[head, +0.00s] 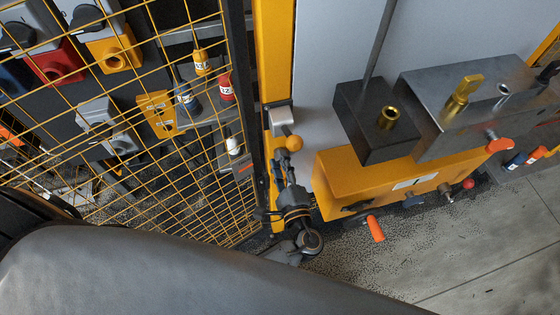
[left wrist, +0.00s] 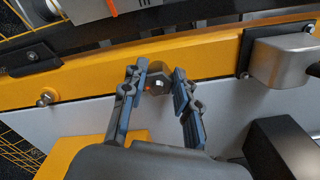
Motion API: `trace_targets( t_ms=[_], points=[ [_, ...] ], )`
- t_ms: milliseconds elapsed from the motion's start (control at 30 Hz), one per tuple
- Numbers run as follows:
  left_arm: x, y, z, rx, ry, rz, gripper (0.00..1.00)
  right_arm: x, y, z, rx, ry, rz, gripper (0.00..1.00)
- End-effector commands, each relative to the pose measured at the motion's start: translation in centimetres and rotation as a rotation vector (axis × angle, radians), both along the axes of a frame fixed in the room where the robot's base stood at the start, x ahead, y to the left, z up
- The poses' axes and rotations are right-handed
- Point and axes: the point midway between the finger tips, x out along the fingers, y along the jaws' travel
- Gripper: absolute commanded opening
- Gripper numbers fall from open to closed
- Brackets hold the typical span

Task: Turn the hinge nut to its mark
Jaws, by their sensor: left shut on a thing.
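My left gripper (head: 284,158) stands at the yellow post of the fence gate, just below a grey block latch with an orange ball knob. In the left wrist view, its two blue-padded fingers (left wrist: 158,88) are shut on the hinge nut (left wrist: 158,76), a grey-brown hex nut with a pale centre on the yellow post (left wrist: 90,75). The fingers flank the nut on both sides. In the head view the nut is hidden behind the gripper. I cannot make out the mark clearly. My right gripper is in neither view.
A yellow mesh fence (head: 150,130) stands at left, with bottles and coloured boxes behind it. At right are a yellow box (head: 375,180) with an orange handle (head: 375,228), a dark block (head: 375,120) and a metal block (head: 480,100). A grey latch (left wrist: 278,60) sits right of the nut.

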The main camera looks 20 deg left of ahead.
Motion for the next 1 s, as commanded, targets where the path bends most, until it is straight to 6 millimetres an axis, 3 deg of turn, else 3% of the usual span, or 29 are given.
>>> trace_targets(
  t_ms=[567,600,700,1000],
  points=[
    [-0.10,-0.14,-0.16,0.030,0.026,-0.002,0.00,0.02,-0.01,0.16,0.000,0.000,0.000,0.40],
    [-0.09,-0.15,-0.17,0.029,0.025,-0.002,0.32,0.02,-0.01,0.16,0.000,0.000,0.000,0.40],
    [-0.09,-0.12,-0.15,0.029,0.025,-0.002,0.52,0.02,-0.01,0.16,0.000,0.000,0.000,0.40],
    [-0.07,-0.09,-0.06,0.030,0.022,-0.001,0.53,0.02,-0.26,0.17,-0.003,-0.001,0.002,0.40]
  ],
)
